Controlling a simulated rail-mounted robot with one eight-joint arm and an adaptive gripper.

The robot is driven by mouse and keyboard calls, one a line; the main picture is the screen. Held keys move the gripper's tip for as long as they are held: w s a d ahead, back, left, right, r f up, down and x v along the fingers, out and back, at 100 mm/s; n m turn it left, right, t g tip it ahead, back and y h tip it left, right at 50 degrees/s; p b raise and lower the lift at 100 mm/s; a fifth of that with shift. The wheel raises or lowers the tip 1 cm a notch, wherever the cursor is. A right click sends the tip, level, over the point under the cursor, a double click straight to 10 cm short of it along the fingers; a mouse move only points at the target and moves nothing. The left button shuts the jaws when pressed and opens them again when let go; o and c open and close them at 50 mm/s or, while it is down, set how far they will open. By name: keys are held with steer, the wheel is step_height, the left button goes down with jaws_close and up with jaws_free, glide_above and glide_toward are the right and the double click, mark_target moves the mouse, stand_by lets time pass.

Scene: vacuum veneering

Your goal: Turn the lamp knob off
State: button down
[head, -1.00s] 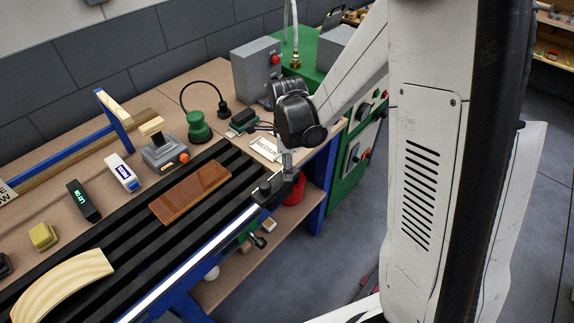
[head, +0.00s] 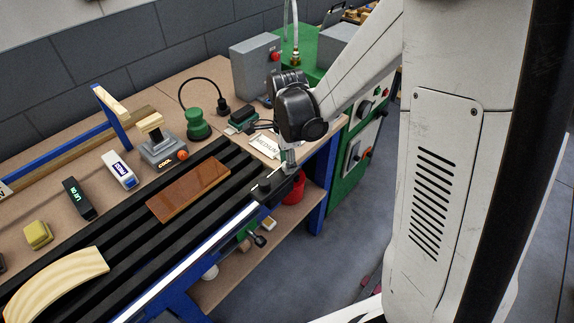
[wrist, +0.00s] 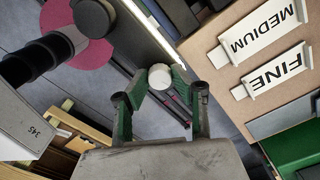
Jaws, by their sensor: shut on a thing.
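The lamp (head: 203,256) is a long strip along the front edge of the bench, and it glows white. A dark fitting (head: 264,188) sits at its right end. In the wrist view a pale round knob (wrist: 160,77) lies between the tips of my gripper (wrist: 160,80), whose green fingers are shut on it. In the head view my gripper (head: 288,163) reaches down beside the lamp's right end. My wrist hides most of the fingers and the knob there.
A reddish-brown veneer panel (head: 188,190) lies on black slats, with a curved pale wood piece (head: 58,285) at left. MEDIUM (wrist: 262,29) and FINE (wrist: 274,72) labels lie near my gripper.

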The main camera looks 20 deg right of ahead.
steer(key=n+b, duration=0.2)
steer(key=n, duration=0.1)
steer(key=shift+f+n, duration=0.1)
steer(key=shift+n, duration=0.2)
steer(key=n+b, duration=0.2)
steer(key=n, duration=0.1)
steer(key=shift+n, duration=0.3)
steer(key=n+b, duration=0.1)
steer(key=n, duration=0.3)
steer(key=shift+b, duration=0.4)
steer(key=shift+n+b, duration=0.5)
steer(key=shift+n, duration=1.5)
steer(key=c, duration=1.5)
jaws_free()
steer(key=shift+o, duration=0.2)
steer(key=shift+r, duration=0.2)
step_height(320, 180, up, 12)
